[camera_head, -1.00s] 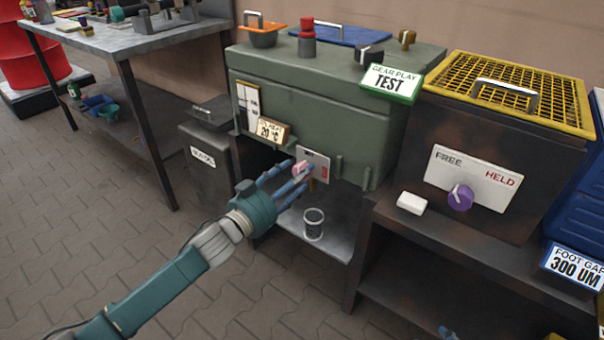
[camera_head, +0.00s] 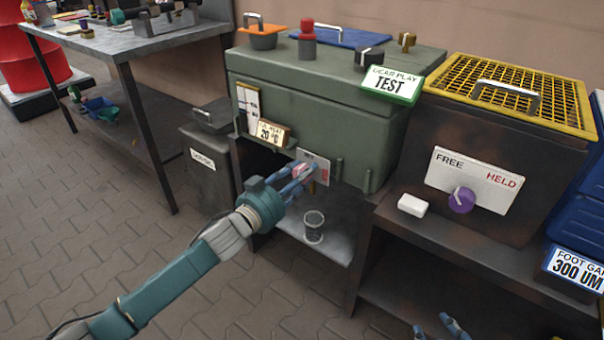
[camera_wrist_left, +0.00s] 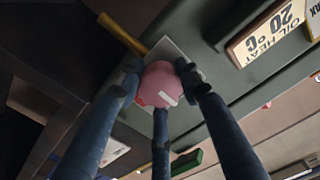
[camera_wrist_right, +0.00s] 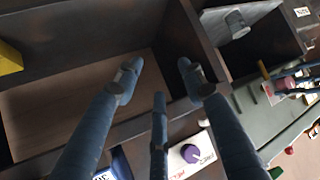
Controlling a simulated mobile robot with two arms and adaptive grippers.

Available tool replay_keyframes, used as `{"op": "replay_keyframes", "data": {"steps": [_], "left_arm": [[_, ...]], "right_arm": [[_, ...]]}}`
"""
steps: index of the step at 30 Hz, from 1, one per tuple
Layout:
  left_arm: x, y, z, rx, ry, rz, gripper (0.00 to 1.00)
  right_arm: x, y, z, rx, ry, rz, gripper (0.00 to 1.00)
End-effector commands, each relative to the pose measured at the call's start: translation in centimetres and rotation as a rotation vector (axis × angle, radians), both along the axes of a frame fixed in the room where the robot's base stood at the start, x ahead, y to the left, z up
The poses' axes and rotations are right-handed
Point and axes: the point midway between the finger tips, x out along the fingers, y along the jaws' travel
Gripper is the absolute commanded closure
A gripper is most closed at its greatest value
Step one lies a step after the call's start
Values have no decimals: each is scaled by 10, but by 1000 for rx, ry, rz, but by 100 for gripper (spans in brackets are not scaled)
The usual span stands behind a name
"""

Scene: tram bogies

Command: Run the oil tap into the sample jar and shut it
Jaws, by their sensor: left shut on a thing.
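The pink tap knob (camera_head: 299,170) sits on a small white plate on the front of the green gearbox housing (camera_head: 290,110). My left gripper (camera_head: 304,176) is shut on this knob (camera_wrist_left: 160,84), with fingers on either side of it. A brass spout (camera_wrist_left: 121,34) shows beside the plate in the left wrist view. The sample jar (camera_head: 314,228) stands upright on the grey shelf below the tap; it also shows in the right wrist view (camera_wrist_right: 237,25). I cannot tell whether oil is in it. My right gripper (camera_wrist_right: 158,85) is open and empty over the dark bench.
An oil heat sign (camera_head: 272,133) sits left of the tap. To the right, a dark box bears a FREE/HELD plate (camera_head: 475,180) with a purple knob (camera_head: 461,200); a white block (camera_head: 412,205) lies before it. A dark bin (camera_head: 208,165) stands left.

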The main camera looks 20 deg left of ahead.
Motion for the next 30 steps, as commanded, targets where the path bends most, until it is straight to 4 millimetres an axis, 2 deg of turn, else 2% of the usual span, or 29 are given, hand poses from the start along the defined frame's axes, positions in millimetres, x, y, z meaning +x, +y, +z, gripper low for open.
{"op": "replay_keyframes", "data": {"steps": [2, 5, 13, 18, 21, 24, 30], "left_arm": [[0, -1, 4, 5, -9, -2, 91], [0, -1, 5, 32, -19, -2, 91], [0, -1, 7, 175, -73, -2, 91], [0, -2, 7, 273, -109, -3, 91], [0, -2, 7, 318, -127, -3, 91], [0, -2, 6, 339, -135, -4, 91], [0, -3, 6, 343, -138, -4, 91]], "right_arm": [[-1, 0, 0, -1, 5, 0, 60], [-14, -5, -12, -17, 79, -4, 60], [-78, -27, -51, -81, 375, -27, 60], [-119, -39, -65, -115, 537, -41, 60], [-134, -43, -69, -127, 596, -45, 60], [-142, -45, -70, -132, 625, -47, 60], [-143, -46, -71, -134, 629, -48, 60]]}}
